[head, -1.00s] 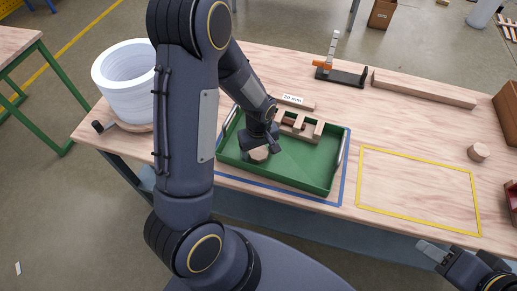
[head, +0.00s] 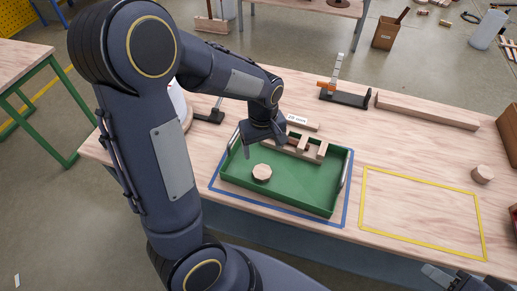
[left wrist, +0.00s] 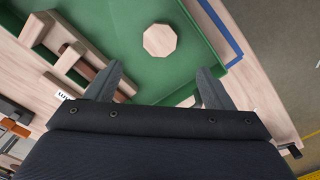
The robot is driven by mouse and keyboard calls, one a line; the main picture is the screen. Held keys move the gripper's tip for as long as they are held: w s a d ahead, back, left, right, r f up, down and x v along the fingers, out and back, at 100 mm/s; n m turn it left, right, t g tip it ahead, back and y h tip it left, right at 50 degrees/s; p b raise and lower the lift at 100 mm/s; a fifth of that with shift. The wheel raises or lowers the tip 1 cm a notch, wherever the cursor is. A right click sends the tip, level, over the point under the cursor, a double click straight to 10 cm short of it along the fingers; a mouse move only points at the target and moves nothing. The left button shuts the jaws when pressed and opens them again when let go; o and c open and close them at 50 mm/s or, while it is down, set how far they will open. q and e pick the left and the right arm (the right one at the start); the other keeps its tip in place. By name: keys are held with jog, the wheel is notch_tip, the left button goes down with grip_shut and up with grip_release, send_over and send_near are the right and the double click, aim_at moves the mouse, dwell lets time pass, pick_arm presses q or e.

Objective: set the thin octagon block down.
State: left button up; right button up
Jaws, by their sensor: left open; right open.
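A light wooden octagon block (head: 262,172) lies flat on the floor of the green tray (head: 310,198), near its left front part. In the left wrist view the octagon block (left wrist: 160,41) shows its eight-sided top, beyond the fingertips and clear of them. My left gripper (head: 262,143) is above the tray, behind the block, with nothing between its fingers. It is open in the left wrist view (left wrist: 160,80). My right gripper (head: 440,277) is at the bottom right edge, open and partly cut off, away from the tray.
A wooden slotted holder (head: 308,148) stands along the tray's back side. A yellow-outlined area (head: 420,210) on the table is bare. Another wooden block (head: 482,174) lies right of it. A long wooden beam (head: 425,110) and a black stand with an orange part (head: 343,96) are behind.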

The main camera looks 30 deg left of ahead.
pick_arm(q)
jog(key=s+d+r+m+t+h, duration=0.1)
jog(key=s+r+m, duration=0.3)
jog(key=s, duration=0.4)
jog(key=s+d+r+m+t+h, duration=0.2)
jog(key=s+d+r+m+t, duration=0.1)
jog(key=s+r, duration=0.4)
jog(key=shift+s+r+m+t+h, duration=0.15)
jog(key=shift+s+m+t+h, duration=0.15)
jog(key=shift+s+m+t, duration=0.45)
